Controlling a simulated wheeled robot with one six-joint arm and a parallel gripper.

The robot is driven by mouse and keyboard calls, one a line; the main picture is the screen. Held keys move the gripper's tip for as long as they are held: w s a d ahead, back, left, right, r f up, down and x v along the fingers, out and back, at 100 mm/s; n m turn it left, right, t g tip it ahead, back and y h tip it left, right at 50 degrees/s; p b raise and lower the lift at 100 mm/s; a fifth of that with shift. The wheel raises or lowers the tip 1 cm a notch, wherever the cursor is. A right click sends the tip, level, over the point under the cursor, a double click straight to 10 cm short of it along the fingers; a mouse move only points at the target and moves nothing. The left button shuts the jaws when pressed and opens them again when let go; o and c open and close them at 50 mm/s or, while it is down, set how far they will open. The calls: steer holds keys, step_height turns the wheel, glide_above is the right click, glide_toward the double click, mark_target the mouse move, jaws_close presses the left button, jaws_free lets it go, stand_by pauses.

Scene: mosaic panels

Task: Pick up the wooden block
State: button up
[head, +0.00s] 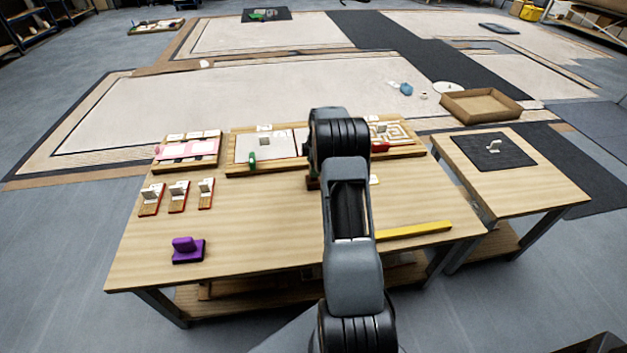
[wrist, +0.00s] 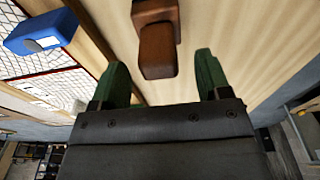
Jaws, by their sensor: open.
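The wooden block (wrist: 158,52) is dark brown, with a second brown part at its upper end in the wrist view. It lies on the pale wooden table, ahead of and between my finger lines. My gripper (wrist: 161,72) is open, with one green finger on each side and a gap to the block. In the head view my arm covers the gripper and most of the block; a small brown piece (head: 313,182) shows at the arm's left edge and may be the block.
A blue knobbed piece (wrist: 40,32) sits on a gridded panel left of the block. On the table (head: 250,215) are a purple knobbed piece (head: 188,250), a yellow bar (head: 414,231) and several panels. A side table (head: 540,180) stands at the right.

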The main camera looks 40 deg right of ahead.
step_height(320, 180, down, 3)
steer(key=shift+w+a+f+b, duration=0.1)
steer(key=shift+w+a+b, duration=0.05)
steer(key=shift+b, duration=0.15)
steer(key=shift+c, duration=0.5)
steer(key=c, duration=0.9)
